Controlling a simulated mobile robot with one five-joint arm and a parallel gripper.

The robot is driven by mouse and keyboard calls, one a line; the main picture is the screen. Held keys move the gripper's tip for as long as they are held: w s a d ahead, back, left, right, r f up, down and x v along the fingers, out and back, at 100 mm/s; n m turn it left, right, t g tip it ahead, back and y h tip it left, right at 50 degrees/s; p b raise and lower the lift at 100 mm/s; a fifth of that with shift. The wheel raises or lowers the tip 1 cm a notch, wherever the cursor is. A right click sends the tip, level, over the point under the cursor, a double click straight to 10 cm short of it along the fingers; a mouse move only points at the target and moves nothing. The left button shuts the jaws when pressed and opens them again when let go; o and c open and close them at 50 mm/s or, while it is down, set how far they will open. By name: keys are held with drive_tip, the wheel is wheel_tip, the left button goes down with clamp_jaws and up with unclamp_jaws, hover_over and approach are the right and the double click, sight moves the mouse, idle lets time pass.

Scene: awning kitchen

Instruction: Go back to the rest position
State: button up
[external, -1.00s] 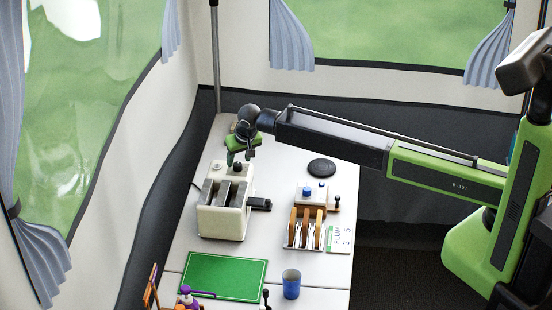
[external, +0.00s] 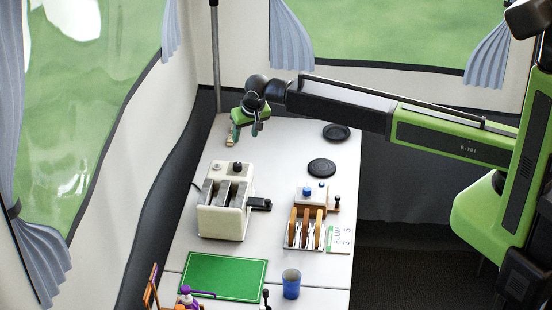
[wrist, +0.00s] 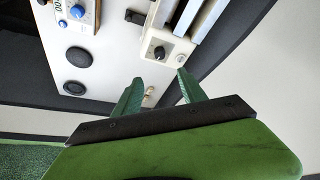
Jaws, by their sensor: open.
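My green gripper (external: 245,131) hangs at the end of my arm over the far left part of the white table (external: 290,145). It is beyond the cream toaster (external: 222,222) and clear of it. In the wrist view my gripper (wrist: 160,77) has its two green fingers spread apart with nothing held between them. A small tan object (external: 230,141) shows just below one finger; it also shows on the table near the left finger in the wrist view (wrist: 149,97). Whether the finger touches it I cannot tell. The toaster's knob end (wrist: 160,52) lies ahead of the fingers.
Two black discs (external: 321,167) (external: 336,132) lie on the table's right side. A wooden rack (external: 305,232) with a blue knob stands nearer. A green board (external: 224,277) and a blue cup (external: 291,283) are at the front. Tent walls border the table's left and back.

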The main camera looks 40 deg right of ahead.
drive_tip(key=w+d+f+m+b, duration=0.1)
drive_tip(key=d+f+b, duration=0.1)
drive_tip(key=d, duration=0.6)
drive_tip(key=w+d+f+m+b, duration=0.1)
drive_tip(key=d+f+b, duration=0.2)
drive_tip(key=d, duration=0.5)
drive_tip(key=s+d+f+m+g+b, duration=0.1)
drive_tip(key=s+d+f, duration=0.15)
drive_tip(key=d, duration=0.45)
drive_tip(key=s+d+f+b, duration=0.1)
drive_tip(key=s+d+b, duration=0.1)
drive_tip(key=s+d, duration=0.35)
drive_tip(key=s+d+f+g+b, duration=0.2)
drive_tip(key=s+d+f, duration=0.1)
drive_tip(key=s+d, duration=0.65)
drive_tip(key=s+n+g, duration=0.1)
drive_tip(key=s+n, duration=0.4)
drive_tip(key=s, duration=0.4)
drive_tip(key=shift+s+a+y, duration=0.2)
drive_tip(key=shift+a+y, duration=0.15)
drive_tip(key=shift+y, duration=0.05)
drive_tip(key=shift+c, duration=0.3)
